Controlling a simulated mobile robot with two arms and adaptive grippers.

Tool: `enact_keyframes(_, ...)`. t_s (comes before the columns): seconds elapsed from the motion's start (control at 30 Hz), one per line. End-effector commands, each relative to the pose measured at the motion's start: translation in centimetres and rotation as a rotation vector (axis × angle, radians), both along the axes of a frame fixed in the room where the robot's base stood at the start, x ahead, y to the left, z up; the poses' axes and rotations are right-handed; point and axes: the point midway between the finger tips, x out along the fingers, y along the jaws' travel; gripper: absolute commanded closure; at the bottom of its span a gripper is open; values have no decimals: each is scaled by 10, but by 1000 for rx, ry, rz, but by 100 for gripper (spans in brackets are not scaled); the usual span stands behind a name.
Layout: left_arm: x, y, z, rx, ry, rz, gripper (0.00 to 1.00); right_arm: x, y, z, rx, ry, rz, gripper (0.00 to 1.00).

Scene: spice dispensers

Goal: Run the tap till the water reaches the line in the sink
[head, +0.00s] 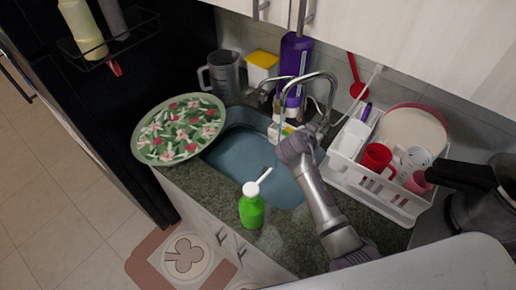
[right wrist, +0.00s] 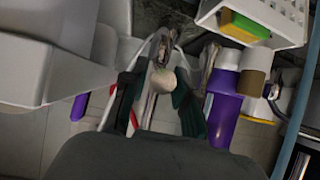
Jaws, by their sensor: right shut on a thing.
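The sink (head: 235,160) is set in the dark green counter and holds a flat blue surface of water. I cannot make out a line on its wall. The chrome tap (head: 322,77) arches over the sink, and a thin bluish stream seems to drop from its spout. My right gripper (head: 291,147) is at the tap's right side, over the sink's right edge. In the right wrist view its dark fingers (right wrist: 160,104) are closed around a pale rounded tap handle (right wrist: 163,80). The fingertips' exact contact is partly hidden. My left gripper is not in view.
A floral plate (head: 180,130) overhangs the sink's left side. A green soap bottle (head: 251,208) stands at the front edge. A white dish rack (head: 378,185) with a red mug fills the right. A purple bottle (head: 295,62) and measuring jug (head: 223,75) stand behind.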

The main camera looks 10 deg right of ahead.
Motion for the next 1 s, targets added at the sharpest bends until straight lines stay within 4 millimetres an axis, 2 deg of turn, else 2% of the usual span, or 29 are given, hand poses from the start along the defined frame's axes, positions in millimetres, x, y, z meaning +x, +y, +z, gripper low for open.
enact_keyframes(0.23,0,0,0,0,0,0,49,-1,1,-2,3,4,1,89)
enact_keyframes(0.5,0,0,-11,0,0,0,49,-3,4,-13,5,4,1,88)
enact_keyframes(0.73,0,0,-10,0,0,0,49,-4,4,-12,4,5,1,88)
enact_keyframes(0.77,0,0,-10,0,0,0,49,-4,4,-12,4,5,1,67)
enact_keyframes(0.8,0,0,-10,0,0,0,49,-4,4,-12,4,5,1,60)
enact_keyframes(0.93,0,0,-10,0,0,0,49,-3,3,-11,2,3,1,38)
enact_keyframes(1.0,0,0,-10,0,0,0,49,-3,3,-11,2,2,0,38)
